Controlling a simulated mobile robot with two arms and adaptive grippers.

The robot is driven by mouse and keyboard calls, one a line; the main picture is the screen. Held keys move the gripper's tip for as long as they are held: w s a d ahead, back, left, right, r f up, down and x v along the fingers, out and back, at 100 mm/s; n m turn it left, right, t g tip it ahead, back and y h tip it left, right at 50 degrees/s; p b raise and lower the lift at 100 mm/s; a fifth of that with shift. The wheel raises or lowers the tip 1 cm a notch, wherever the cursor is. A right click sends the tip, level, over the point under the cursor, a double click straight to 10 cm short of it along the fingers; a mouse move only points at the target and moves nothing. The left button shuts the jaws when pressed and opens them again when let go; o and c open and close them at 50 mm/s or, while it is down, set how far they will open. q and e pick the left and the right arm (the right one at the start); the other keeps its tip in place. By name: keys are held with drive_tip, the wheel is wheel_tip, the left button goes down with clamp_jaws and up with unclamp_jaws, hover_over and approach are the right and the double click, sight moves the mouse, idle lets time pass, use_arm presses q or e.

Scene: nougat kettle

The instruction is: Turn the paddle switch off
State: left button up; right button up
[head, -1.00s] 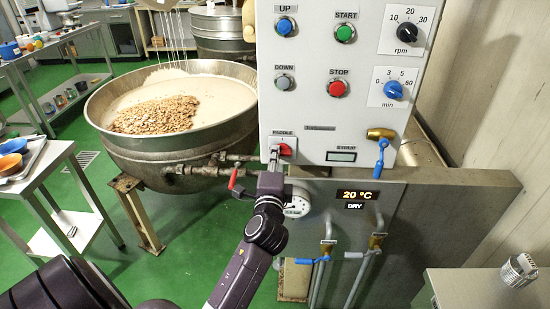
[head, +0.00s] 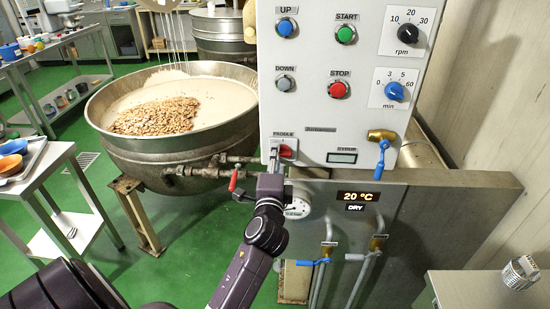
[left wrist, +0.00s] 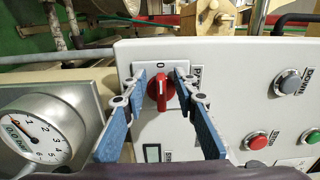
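The paddle switch (head: 288,150) is a red knob on a white plate, low on the left edge of the white control panel. In the left wrist view the red knob (left wrist: 161,90) has its handle upright in the picture, in line with a "0" mark on the plate. My left gripper (head: 275,157) is at the switch and partly hides it in the head view. In the left wrist view its blue fingers (left wrist: 161,77) stand apart on either side of the knob, with gaps visible. My right gripper is not in view.
The panel carries START (head: 346,35), STOP (head: 338,90), UP and DOWN buttons and two dials. A brass valve with a blue lever (head: 382,150) sticks out at right. A large kettle (head: 180,150) with nuts stands left. A round gauge (left wrist: 32,135) is beside the panel.

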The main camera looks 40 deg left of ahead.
use_arm(q)
drive_tip(key=v, duration=0.7)
drive_tip(key=shift+s, duration=0.25)
drive_tip(key=shift+d, duration=0.15)
drive_tip(key=w+d+f+g+h, duration=0.1)
drive_tip(key=d+f+h, duration=0.25)
drive_tip(key=f, duration=0.75)
drive_tip(key=d+f+g+h, duration=0.15)
drive_tip(key=d+f, duration=0.25)
drive_tip(key=f, duration=0.7)
drive_tip(key=s+d+f+n+g+h, duration=0.1)
drive_tip(key=s+d+f+g, duration=0.15)
drive_tip(key=f, duration=0.65)
drive_tip(key=s+d+f+n+g+h, duration=0.15)
drive_tip(key=s+f, duration=0.25)
drive_tip(key=f, duration=0.4)
drive_tip(key=s+d+f+n+g+h, duration=0.1)
drive_tip(key=s+f+g, duration=0.1)
drive_tip(key=s+f, duration=0.7)
drive_tip(key=s+d+f+n+g+h, duration=0.1)
drive_tip(key=s+d+f+n+g, duration=0.1)
drive_tip(key=s+f, duration=0.75)
drive_tip(key=s+a+f+n+g, duration=0.1)
drive_tip(key=s+f+n+g, duration=0.1)
drive_tip(key=s, duration=0.8)
drive_tip(key=s+a+f+n+g, duration=0.1)
drive_tip(key=s+f, duration=0.4)
drive_tip(key=s, duration=0.5)
drive_tip(key=shift+s+a+n+g, duration=0.35)
drive_tip(key=shift+a, duration=0.05)
